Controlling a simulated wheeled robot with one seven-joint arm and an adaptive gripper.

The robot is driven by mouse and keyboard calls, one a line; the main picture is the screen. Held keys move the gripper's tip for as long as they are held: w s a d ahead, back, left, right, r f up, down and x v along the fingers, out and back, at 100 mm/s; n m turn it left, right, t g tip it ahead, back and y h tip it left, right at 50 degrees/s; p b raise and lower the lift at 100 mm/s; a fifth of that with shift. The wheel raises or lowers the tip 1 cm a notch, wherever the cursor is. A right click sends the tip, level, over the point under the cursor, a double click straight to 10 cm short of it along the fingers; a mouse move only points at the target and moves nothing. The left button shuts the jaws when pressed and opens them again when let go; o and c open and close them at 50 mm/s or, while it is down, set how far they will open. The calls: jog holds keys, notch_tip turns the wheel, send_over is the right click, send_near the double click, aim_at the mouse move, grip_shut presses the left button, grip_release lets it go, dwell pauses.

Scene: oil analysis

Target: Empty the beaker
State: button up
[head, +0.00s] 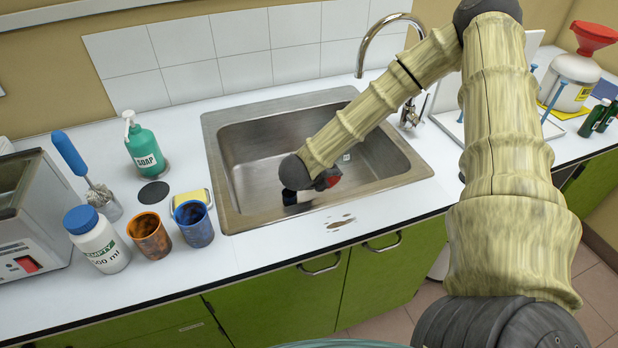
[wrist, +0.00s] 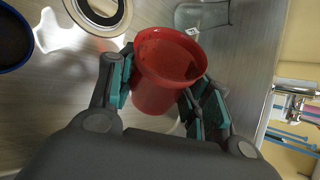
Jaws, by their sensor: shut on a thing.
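My gripper (head: 318,184) is down inside the steel sink (head: 240,160). In the wrist view my gripper (wrist: 160,88) is shut on a red cup (wrist: 165,60), one finger on each side, its open rim facing the camera. In the head view the red cup (head: 328,180) is mostly hidden by my gripper. Whether it holds liquid, I cannot tell. A clear glass beaker (wrist: 202,15) with a small white label is in the sink, just beyond the cup and apart from my fingers. Its label also shows in the head view.
The drain (wrist: 103,12) and a dark blue-rimmed round thing (wrist: 12,38) show left of the cup. Two mugs (head: 150,238) (head: 193,226), a plastic bottle (head: 98,245) and a soap bottle (head: 145,150) stand left of the sink. Brown spots (head: 341,222) mark the front counter. The tap (head: 386,35) is behind.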

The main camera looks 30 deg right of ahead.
aim_at(336, 180)
jog(key=shift+s+d+r+m+t+y+b, duration=0.1)
jog(key=shift+s+r+m+t+y+b, duration=0.15)
jog(key=shift+t+b, duration=0.25)
jog(key=shift+r+m+t+y+b, duration=0.1)
jog(key=shift+r+m+t+b, duration=0.05)
jog(key=shift+m+t+b, duration=0.25)
jog(key=shift+m+t+y, duration=0.25)
jog(key=shift+m+t, duration=0.2)
jog(key=shift+t, duration=0.25)
jog(key=r, duration=0.2)
jog(key=s+r+p, duration=0.1)
jog(key=r, duration=0.1)
jog(key=r+p, duration=0.1)
jog(key=r, duration=0.1)
jog(key=shift+s+d, duration=0.25)
jog(key=shift+d, duration=0.05)
jog(key=shift+s+d+r+m+t, duration=0.2)
jog(key=shift+s+r+t, duration=0.15)
jog(key=shift+r, duration=0.15)
jog(key=shift+s+d+r+m+t, duration=0.1)
jog(key=shift+s+r+m+t, duration=0.15)
jog(key=shift+r+t, duration=0.15)
jog(key=shift+s+d+r+m+t+b, duration=0.15)
jog(key=shift+s+r+m+t+b, duration=0.3)
jog(key=shift+s+r+t, duration=0.25)
jog(key=shift+s+d+r+m+t+b, duration=0.15)
jog(key=shift+s+r+m+t+b, duration=0.3)
jog(key=shift+r, duration=0.35)
